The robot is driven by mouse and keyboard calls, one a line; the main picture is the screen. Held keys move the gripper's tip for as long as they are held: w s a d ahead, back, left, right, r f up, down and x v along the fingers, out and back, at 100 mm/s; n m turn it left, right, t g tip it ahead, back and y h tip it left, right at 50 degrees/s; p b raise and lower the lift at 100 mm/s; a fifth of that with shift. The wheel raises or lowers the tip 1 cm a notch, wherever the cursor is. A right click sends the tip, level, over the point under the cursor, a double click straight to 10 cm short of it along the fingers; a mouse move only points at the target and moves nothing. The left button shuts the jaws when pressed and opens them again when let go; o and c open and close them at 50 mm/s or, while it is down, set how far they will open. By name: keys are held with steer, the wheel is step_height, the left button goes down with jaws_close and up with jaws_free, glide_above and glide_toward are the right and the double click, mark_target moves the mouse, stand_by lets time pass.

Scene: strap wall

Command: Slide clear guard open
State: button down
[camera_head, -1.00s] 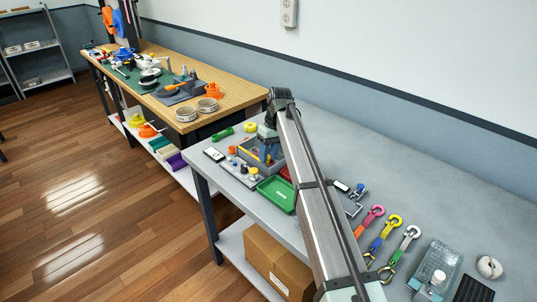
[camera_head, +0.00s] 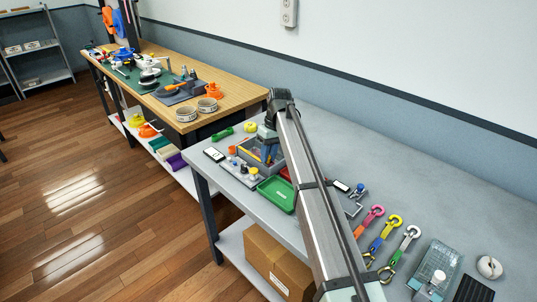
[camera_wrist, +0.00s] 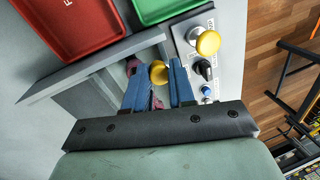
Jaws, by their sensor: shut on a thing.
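A grey box (camera_head: 247,155) stands on the grey table, and it shows below my fingers in the wrist view (camera_wrist: 85,85). My gripper (camera_wrist: 157,74) has blue fingers and reaches into or over this box. A round yellow knob (camera_wrist: 158,73) sits between the fingertips, and the gripper appears shut on it. Dark red or purple shapes show close beside the knob, partly hidden by the fingers. I cannot make out the clear guard's edges. In the head view my gripper (camera_head: 269,150) is partly hidden by my arm.
A panel with a yellow button (camera_wrist: 208,43), a black knob (camera_wrist: 202,68) and a blue button (camera_wrist: 206,90) adjoins the box. Red (camera_wrist: 68,25) and green (camera_wrist: 170,8) trays lie close by. Coloured hook straps (camera_head: 385,232) lie further right. The table behind my arm is largely clear.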

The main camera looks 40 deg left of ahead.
steer(key=w, duration=0.9)
steer(key=shift+w+a, duration=0.1)
steer(key=shift+a, duration=0.05)
steer(key=shift+w, duration=0.35)
steer(key=c, duration=1.2)
jaws_free()
steer(key=shift+w, duration=0.1)
steer(key=shift+r, duration=0.15)
steer(key=v, duration=1.3)
steer(key=shift+r, duration=0.3)
